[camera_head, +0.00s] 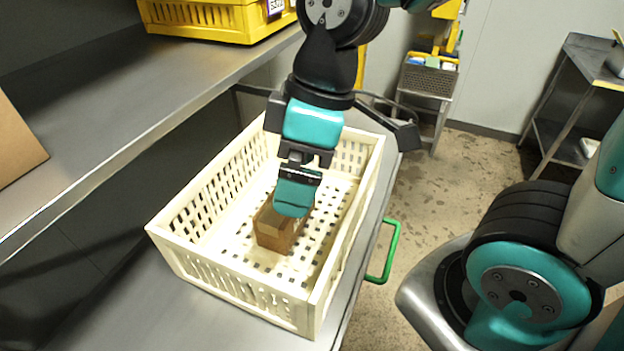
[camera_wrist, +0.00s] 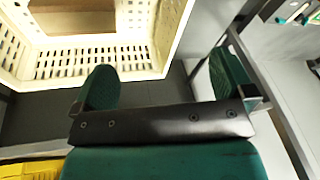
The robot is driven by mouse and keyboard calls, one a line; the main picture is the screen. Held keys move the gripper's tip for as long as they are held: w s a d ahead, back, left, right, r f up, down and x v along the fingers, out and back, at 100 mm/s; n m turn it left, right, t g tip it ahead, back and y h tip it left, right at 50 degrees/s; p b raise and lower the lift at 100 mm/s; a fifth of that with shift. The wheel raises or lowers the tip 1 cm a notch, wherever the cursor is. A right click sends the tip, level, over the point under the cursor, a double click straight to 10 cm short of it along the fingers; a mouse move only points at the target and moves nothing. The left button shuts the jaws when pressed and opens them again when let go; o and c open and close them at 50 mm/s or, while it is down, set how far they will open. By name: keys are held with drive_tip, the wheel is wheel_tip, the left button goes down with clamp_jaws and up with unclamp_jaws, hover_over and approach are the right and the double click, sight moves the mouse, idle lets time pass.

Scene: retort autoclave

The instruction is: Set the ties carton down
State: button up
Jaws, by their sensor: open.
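The brown ties carton (camera_head: 277,230) rests on the floor of the cream slotted crate (camera_head: 169,243) in the head view. My gripper (camera_head: 294,197) overlaps the carton's far end in that view and hides part of it. In the wrist view, the two green fingers of my gripper (camera_wrist: 165,80) are spread apart with nothing between them. A brown surface, apparently the carton (camera_wrist: 85,20), shows at the top left inside the crate (camera_wrist: 95,62), apart from the fingers. The exact height of my gripper above the carton is hard to tell.
The crate stands on a metal surface (camera_head: 120,318) with a green handle (camera_head: 389,252) at its right. A shelf (camera_head: 130,120) on the left holds a yellow crate (camera_head: 205,22) and a cardboard box (camera_head: 14,145). A metal rack (camera_head: 562,110) stands at the right across open floor.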

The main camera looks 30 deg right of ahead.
drive_tip(key=s+m, duration=0.1)
drive_tip(key=s+r+m, duration=0.1)
drive_tip(key=s, duration=0.1)
drive_tip(key=s+m, duration=0.1)
drive_tip(key=m, duration=0.1)
drive_tip(key=shift+s+a+r+y, duration=0.3)
drive_tip(key=shift+s+a+y, duration=0.05)
drive_tip(key=shift+y, duration=0.05)
